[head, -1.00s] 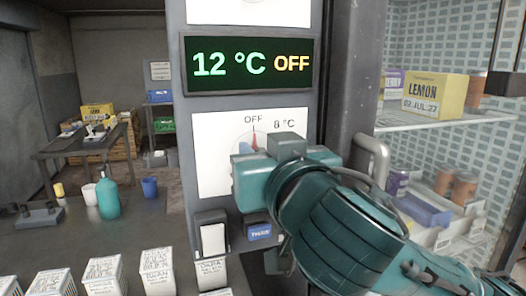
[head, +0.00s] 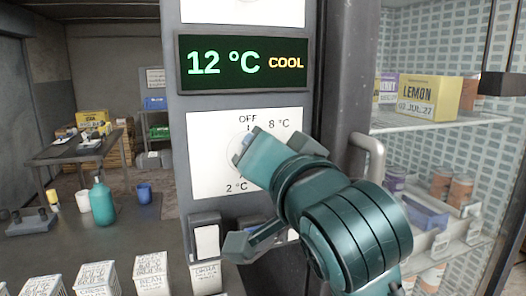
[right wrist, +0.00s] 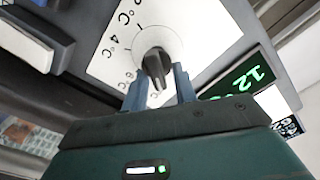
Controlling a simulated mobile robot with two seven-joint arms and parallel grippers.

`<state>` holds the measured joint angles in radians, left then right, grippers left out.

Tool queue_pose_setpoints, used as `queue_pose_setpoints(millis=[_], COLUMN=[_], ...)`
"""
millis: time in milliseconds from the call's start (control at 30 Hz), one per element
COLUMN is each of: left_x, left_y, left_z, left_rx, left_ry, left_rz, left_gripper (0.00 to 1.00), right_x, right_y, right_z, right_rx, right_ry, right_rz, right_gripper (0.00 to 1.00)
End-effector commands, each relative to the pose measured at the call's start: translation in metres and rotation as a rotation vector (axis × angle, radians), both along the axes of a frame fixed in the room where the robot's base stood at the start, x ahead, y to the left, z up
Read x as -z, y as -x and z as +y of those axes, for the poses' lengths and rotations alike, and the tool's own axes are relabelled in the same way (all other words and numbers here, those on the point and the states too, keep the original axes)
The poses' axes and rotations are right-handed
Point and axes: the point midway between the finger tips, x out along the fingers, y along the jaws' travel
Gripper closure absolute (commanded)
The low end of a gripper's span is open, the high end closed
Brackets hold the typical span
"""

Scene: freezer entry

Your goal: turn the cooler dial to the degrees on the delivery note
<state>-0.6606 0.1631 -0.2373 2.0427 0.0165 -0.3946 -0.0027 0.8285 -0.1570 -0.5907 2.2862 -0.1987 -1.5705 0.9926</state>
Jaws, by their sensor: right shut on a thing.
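The cooler dial is a dark knob (right wrist: 155,62) on a white scale plate (head: 207,150). My right gripper (right wrist: 158,84) is shut on the knob, one finger on each side, in the right wrist view. In the head view the gripper and arm cover most of the dial. OFF, 8 °C and 2 °C can be read around it, and 4 °C shows in the wrist view. The pointer's exact setting is hidden. The display (head: 243,64) above reads 12 °C COOL. A white sheet (head: 243,10) above it is cut off, its text unseen. My left gripper is out of view.
A door handle (head: 372,150) stands close to the right of my arm. Behind glass are shelves with a yellow LEMON box (head: 428,97). Below the plate is a holder with a white card (head: 207,243). Several labelled white boxes (head: 97,279) stand at the lower left.

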Motion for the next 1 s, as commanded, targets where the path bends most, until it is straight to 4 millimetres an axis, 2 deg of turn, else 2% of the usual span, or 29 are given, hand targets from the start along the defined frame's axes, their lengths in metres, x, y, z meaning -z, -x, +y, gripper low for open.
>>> queue_pose_setpoints(millis=[400,967,1000], left_x=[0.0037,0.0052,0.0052], left_y=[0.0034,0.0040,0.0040], left_z=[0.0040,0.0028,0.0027], left_rx=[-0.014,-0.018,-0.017], left_ry=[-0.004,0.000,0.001], left_rz=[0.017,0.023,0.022], left_gripper=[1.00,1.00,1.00], right_x=[0.0047,0.0055,0.0055], right_y=[-0.0010,-0.0011,-0.0011], right_z=[-0.0005,-0.0003,-0.0004], right_rx=[-0.003,-0.004,-0.004], right_ry=[-0.179,-0.201,-0.200], right_rz=[0.069,0.077,0.076], right_gripper=[0.95,0.95,0.69])
